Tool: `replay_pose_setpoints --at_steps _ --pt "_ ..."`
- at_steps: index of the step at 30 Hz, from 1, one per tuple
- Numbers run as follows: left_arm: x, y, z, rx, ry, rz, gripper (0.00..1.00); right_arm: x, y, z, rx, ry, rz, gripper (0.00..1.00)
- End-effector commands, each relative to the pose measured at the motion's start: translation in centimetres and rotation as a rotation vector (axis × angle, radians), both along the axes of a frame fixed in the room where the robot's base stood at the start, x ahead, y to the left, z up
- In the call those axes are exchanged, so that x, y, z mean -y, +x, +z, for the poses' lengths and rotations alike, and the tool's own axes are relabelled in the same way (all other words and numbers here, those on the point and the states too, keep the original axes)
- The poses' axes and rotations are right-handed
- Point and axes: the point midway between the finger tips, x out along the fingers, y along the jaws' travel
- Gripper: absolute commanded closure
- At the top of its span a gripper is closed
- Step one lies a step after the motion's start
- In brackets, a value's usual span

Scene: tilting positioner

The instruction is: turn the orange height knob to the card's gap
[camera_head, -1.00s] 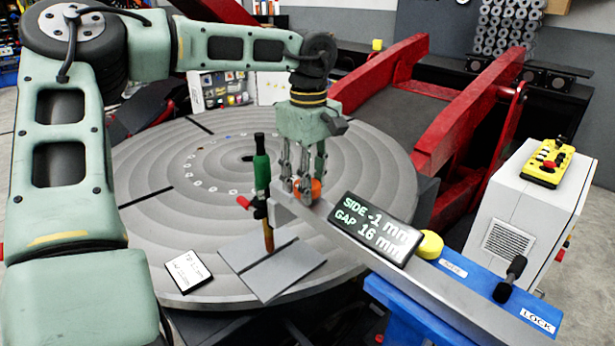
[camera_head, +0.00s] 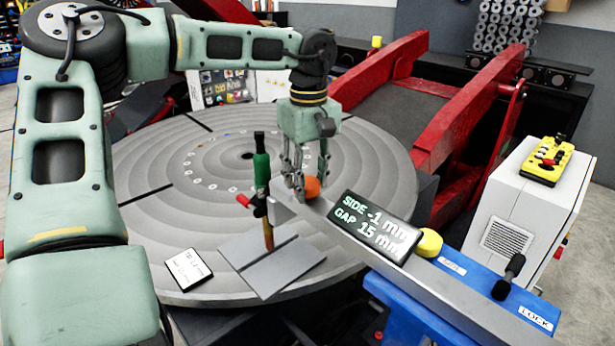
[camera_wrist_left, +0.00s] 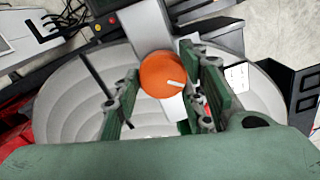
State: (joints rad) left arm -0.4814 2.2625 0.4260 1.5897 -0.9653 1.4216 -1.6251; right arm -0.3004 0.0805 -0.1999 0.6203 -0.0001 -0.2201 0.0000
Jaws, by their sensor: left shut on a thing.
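The orange height knob (camera_head: 312,189) sits at the far end of the grey bar (camera_head: 450,296). My left gripper (camera_head: 302,186) points down over it with its fingers around it, shut on it. In the left wrist view the knob (camera_wrist_left: 162,76) lies between the fingers (camera_wrist_left: 158,92), its white mark pointing to the lower right. The black display (camera_head: 376,227) on the bar reads SIDE -1 mm, GAP 15 mm. The white card (camera_head: 189,270) lies on the round table; its writing is too small to read surely. My right gripper is not in view.
A green-handled torch (camera_head: 262,170) stands upright beside the bar's end, above grey plates (camera_head: 272,264) on the round table (camera_head: 150,225). A yellow knob (camera_head: 429,244) and a black lever (camera_head: 509,277) are further along the bar. Red arms (camera_head: 455,130) rise behind.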

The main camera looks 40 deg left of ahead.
Motion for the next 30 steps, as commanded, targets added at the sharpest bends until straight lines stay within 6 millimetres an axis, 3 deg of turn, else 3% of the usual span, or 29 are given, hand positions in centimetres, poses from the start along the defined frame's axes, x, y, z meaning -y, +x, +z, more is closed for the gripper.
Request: replay_pose_setpoints --at_steps 1,2,6,15,19,30 --pt "0.0 0.4 0.5 0.020 0.002 0.001 0.88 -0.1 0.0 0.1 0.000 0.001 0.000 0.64" --pt "0.0 0.5 0.5 0.020 0.002 0.001 0.59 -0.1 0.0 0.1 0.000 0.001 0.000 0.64" --pt "0.0 0.4 0.4 0.016 0.002 0.001 0.47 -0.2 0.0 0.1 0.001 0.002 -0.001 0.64" --pt "0.0 0.1 0.2 0.006 0.000 0.002 0.46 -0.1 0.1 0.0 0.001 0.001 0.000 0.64" --pt "0.0 0.2 1.1 0.008 0.000 0.002 0.46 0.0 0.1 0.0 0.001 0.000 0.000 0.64" --pt "0.0 0.3 8.4 0.010 0.003 0.002 0.46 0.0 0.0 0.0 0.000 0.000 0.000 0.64"
